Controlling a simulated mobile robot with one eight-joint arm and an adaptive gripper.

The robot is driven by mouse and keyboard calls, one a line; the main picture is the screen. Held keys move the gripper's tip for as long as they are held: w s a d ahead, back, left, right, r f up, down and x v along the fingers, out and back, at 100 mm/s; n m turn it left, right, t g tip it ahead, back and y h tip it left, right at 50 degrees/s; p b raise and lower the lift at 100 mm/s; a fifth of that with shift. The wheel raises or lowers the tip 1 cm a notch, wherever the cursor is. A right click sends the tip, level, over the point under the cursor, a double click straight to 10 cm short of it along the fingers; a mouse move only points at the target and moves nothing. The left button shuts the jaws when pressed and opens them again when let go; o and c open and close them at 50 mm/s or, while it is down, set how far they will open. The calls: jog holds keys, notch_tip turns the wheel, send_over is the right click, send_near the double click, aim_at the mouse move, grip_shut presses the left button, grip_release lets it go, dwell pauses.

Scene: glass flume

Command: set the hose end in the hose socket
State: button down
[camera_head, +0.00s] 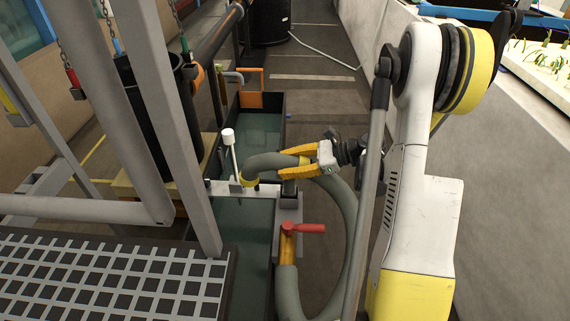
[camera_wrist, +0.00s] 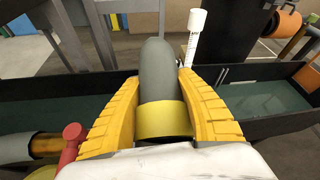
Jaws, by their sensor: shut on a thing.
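My gripper (camera_head: 302,160) is shut on the grey hose (camera_head: 272,162), with a yellow finger on each side of it. In the wrist view, the fingers flank a yellow band (camera_wrist: 163,120) on the hose. Beyond the fingers the hose (camera_wrist: 157,65) runs forward and bends down out of sight. In the head view, the hose end (camera_head: 249,182) has a yellow collar and points down at the pale crossbar (camera_head: 222,188) over the trough. I cannot make out the hose socket, nor tell whether the end touches or sits in anything there.
A white-capped post (camera_head: 229,148) stands just left of the hose end. The hose loops below my gripper to a pipe with a red-handled valve (camera_head: 303,228). The dark water trough (camera_head: 259,130) runs beneath. A grating (camera_head: 110,280) and grey frame posts (camera_head: 178,110) lie to the left.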

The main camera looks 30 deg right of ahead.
jog(key=shift+f, duration=0.5)
jog(key=c, duration=0.8)
grip_release()
jog(key=shift+f, duration=0.1)
jog(key=v, duration=1.2)
jog(key=shift+w+a+r, duration=0.2)
jog(key=shift+a, duration=0.05)
jog(key=a+r+n+g+h, duration=0.4)
jog(key=a+n, duration=0.4)
jog(key=a, duration=0.6)
jog(key=s+a+r+n+h, duration=0.1)
jog(key=s+a+n+h, duration=0.1)
jog(key=n, duration=0.3)
jog(key=s+a+r+n+t+h, duration=0.1)
jog(key=s+a+n+h, duration=0.1)
jog(key=s+a+n, duration=0.2)
jog(key=s+a+r+n+t+h, duration=0.1)
jog(key=s+a+r+n+h, duration=0.1)
jog(key=s+n, duration=0.3)
jog(key=shift+a+n, duration=0.65)
jog(key=shift+n, duration=0.25)
